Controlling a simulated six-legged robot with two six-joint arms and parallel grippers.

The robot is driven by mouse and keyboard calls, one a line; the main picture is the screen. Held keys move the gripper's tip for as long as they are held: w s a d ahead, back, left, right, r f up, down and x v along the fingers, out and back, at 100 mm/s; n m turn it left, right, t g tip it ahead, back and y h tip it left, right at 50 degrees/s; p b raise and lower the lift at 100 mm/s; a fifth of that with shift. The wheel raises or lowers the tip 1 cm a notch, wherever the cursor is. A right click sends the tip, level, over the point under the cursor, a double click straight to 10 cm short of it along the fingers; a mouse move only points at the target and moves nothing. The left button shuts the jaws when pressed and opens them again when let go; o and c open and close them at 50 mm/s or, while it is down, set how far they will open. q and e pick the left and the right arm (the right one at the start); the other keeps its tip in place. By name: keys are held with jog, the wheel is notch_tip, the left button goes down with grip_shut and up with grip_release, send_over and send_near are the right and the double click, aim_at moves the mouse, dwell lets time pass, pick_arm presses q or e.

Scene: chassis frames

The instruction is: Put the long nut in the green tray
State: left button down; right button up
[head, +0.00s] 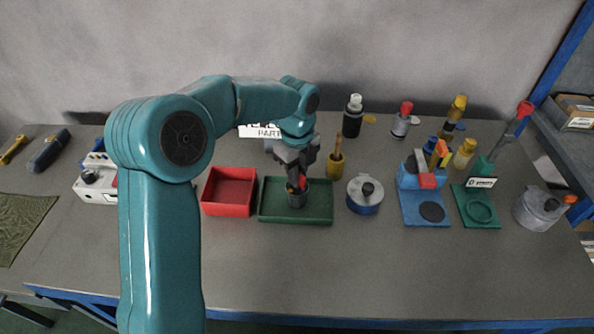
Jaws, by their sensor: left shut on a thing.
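The green tray (318,214) lies on the grey workbench near the middle, just right of the red tray. My right gripper is out of view.
The red tray (229,211) stands left of the green tray. Blue and green stands (425,221) hold the right side. The front bench is clear.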

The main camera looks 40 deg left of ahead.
pick_arm(q)
jog(key=shift+f, duration=0.15)
jog(key=c, duration=1.1)
grip_release()
jog(key=shift+w, duration=0.1)
jog(key=shift+r, duration=0.2)
notch_tip(320, 180, up, 12)
jog(key=shift+r+p, duration=0.1)
jog(key=shift+p, duration=0.3)
